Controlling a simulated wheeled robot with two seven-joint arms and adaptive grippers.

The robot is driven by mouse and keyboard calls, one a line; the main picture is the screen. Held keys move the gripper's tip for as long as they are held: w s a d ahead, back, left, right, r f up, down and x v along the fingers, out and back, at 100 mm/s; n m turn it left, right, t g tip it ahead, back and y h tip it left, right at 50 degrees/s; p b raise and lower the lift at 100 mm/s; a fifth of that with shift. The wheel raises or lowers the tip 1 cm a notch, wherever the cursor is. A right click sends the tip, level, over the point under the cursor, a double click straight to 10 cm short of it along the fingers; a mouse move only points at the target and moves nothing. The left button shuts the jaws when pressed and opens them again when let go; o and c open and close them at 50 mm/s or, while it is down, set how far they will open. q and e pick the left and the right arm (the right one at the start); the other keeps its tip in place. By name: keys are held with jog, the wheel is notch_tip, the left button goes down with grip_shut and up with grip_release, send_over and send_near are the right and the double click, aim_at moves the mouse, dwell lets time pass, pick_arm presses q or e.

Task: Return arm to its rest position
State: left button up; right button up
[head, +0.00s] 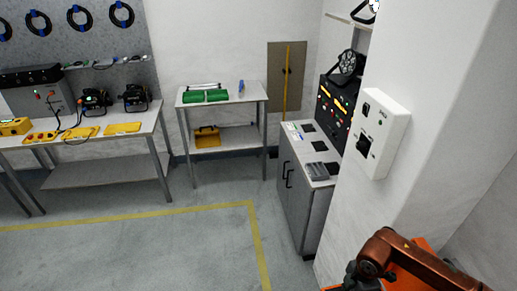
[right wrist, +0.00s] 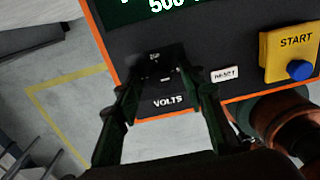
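My right arm (head: 405,258), copper-coloured, shows at the lower right of the head view, bent over an orange piece of equipment (head: 424,246). In the right wrist view my right gripper (right wrist: 166,88) has its two dark fingers apart. They are in front of a black panel (right wrist: 190,40) with orange edging, on either side of a small dark area marked VOLTS. Whether they touch the panel I cannot tell. Nothing is seen held between them. My left gripper is not in view.
A yellow START box (right wrist: 288,52) with a blue button and a white RESET label (right wrist: 224,75) are beside the right finger. A white switch box (head: 378,134) is on the wall near the arm. A grey cabinet (head: 299,196) stands left of it. The floor (head: 190,245) is clear.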

jog(key=shift+r, duration=0.2)
notch_tip(320, 180, up, 11)
notch_tip(320, 180, down, 11)
jog(key=shift+f, duration=0.15)
jog(key=shift+n, duration=0.4)
jog(key=n+b, duration=0.1)
jog(key=n, duration=0.8)
jog(key=shift+n, duration=0.4)
jog(key=n, duration=0.5)
jog(key=shift+n, duration=0.4)
jog(key=n+p, duration=0.1)
jog(key=n, duration=0.4)
jog(key=shift+n, duration=0.3)
